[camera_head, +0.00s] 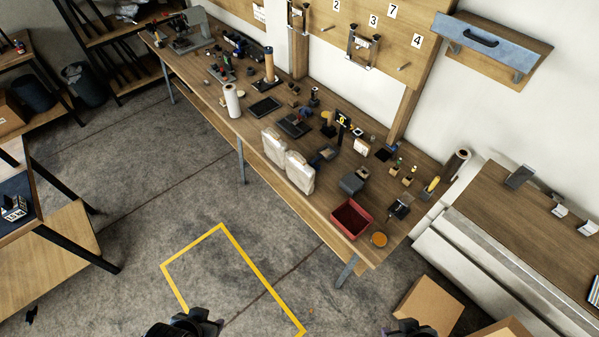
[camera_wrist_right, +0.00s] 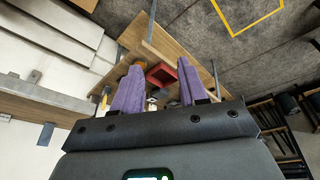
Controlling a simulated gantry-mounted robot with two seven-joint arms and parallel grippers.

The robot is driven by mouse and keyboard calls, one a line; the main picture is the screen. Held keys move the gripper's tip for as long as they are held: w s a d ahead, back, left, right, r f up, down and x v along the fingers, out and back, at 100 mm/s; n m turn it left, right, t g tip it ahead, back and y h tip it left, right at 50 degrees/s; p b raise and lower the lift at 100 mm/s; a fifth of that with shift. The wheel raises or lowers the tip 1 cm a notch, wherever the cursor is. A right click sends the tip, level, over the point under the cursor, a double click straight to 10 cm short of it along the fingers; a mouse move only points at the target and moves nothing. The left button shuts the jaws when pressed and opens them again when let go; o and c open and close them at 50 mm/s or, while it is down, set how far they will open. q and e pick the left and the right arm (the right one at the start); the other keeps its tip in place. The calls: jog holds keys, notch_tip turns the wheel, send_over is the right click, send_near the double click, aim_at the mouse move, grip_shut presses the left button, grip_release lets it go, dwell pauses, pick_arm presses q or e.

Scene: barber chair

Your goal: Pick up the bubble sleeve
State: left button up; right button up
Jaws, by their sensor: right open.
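Two pale, off-white pouch-like pieces stand side by side at the front edge of the long wooden workbench (camera_head: 215,100) in the head view, the left one (camera_head: 274,143) and the right one (camera_head: 300,172). I cannot tell for sure whether either is the bubble sleeve. My left gripper (camera_head: 205,322) is at the bottom of the head view, over the floor and well short of the bench; its jaws are unclear. My right gripper (camera_head: 411,329) is at the bottom right, also apart from the bench. In the right wrist view its purple fingers (camera_wrist_right: 157,78) are spread and empty.
A red bin (camera_head: 351,218) and an orange round item (camera_head: 379,239) sit at the bench's near right end. The bin also shows in the right wrist view (camera_wrist_right: 161,76). Cardboard boxes (camera_head: 428,305) stand at the lower right. The floor inside the yellow outline (camera_head: 222,225) is clear.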

jog(key=o, duration=0.8)
